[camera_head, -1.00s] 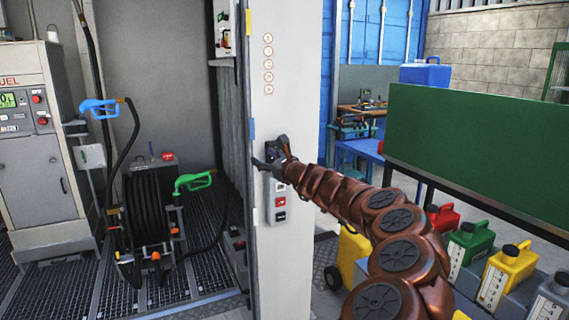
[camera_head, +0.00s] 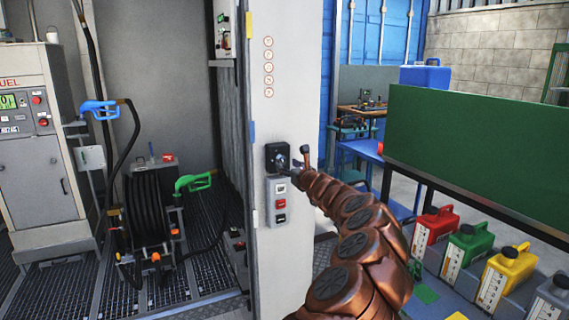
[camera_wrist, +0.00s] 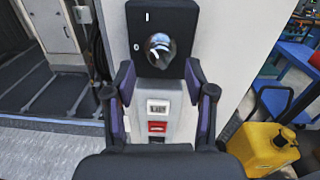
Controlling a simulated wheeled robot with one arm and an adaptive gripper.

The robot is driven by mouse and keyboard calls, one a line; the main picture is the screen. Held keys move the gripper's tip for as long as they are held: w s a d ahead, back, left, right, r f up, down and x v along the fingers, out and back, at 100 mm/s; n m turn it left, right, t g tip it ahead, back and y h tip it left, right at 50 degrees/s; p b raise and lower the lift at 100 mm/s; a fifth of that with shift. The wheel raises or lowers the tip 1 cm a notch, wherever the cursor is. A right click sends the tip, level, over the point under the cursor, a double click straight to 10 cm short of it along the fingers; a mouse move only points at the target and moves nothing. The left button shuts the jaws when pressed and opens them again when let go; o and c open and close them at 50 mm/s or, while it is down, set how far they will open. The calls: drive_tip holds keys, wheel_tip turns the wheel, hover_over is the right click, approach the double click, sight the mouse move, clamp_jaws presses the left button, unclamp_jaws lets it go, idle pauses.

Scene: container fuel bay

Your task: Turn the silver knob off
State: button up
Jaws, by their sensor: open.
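The silver knob (camera_wrist: 160,49) is a round shiny knob on a black switch plate with I and O marks, seen in the wrist view. In the head view the black switch plate (camera_head: 277,156) is on the white post, and the knob (camera_head: 281,162) shows small on it. My gripper (camera_wrist: 158,88) is open and empty, its fingers spread on either side just below the knob. In the head view my gripper (camera_head: 291,169) is close to the plate at its lower right. I cannot tell if it touches anything.
A grey box with red and black buttons (camera_head: 280,202) is right below the switch plate. Several fuel cans, including a red one (camera_head: 436,225), stand at the right. A hose reel (camera_head: 147,208) is at the left.

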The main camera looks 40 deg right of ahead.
sight(283, 163)
drive_tip(key=shift+x, duration=0.9)
drive_tip(key=shift+w+d+p, duration=0.15)
drive_tip(key=shift+w+p, duration=0.2)
drive_tip(key=shift+w, duration=0.2)
drive_tip(key=shift+c, duration=0.4)
clamp_jaws()
